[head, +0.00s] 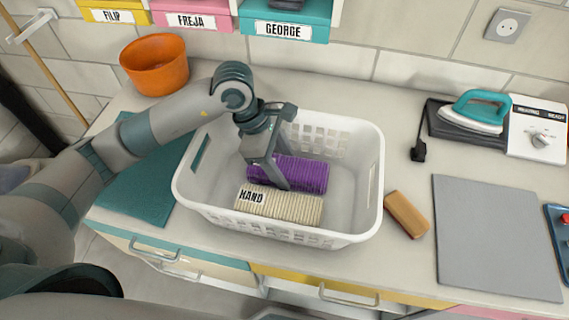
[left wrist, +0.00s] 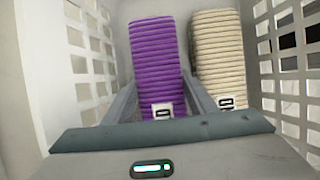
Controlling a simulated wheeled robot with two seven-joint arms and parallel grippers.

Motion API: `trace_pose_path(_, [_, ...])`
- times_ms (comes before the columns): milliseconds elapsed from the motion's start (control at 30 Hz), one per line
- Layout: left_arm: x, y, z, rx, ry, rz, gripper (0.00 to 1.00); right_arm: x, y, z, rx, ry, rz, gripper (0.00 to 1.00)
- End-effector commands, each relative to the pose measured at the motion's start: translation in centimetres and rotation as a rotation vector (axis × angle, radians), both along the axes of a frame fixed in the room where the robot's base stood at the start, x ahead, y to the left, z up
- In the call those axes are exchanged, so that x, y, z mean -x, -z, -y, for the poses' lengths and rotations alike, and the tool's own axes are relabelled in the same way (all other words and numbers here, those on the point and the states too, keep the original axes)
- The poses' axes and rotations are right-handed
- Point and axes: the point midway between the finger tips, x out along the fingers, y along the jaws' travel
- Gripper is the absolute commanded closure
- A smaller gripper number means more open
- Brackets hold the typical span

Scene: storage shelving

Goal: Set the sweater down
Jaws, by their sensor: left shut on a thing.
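A purple ribbed, rolled sweater (head: 312,176) lies in the white laundry basket (head: 200,202). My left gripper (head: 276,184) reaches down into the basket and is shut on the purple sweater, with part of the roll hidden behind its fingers. In the left wrist view the purple sweater (left wrist: 156,55) runs between the two fingers (left wrist: 158,88), and a label shows at its near end. A cream ribbed roll (head: 285,207) labelled HAND lies beside it, toward the basket's front. The cream roll also shows in the left wrist view (left wrist: 218,50). My right gripper is not in view.
An orange pot (head: 155,64) stands at the back left, and a teal mat (head: 140,188) lies left of the basket. A wooden brush or block (head: 406,214), a grey mat (head: 492,235) and a teal iron (head: 476,110) are to the right. Named boxes sit above.

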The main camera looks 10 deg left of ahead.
Motion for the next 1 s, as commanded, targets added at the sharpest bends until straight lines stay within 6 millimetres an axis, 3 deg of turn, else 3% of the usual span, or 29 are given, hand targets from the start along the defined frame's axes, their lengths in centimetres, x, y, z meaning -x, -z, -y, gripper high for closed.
trace_pose_path(167, [0.0,0.3,0.0,0.000,0.001,0.001,0.79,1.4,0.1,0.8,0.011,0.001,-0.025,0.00])
trace_pose_path(700, [0.0,0.5,0.0,0.000,0.001,0.001,0.79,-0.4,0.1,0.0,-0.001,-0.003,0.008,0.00])
trace_pose_path(733, [0.0,0.5,0.0,-0.001,0.000,0.001,0.42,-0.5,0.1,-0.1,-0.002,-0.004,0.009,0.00])
trace_pose_path(1000, [0.0,0.5,0.0,-0.001,0.000,0.001,0.41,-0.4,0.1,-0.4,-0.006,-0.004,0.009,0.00])
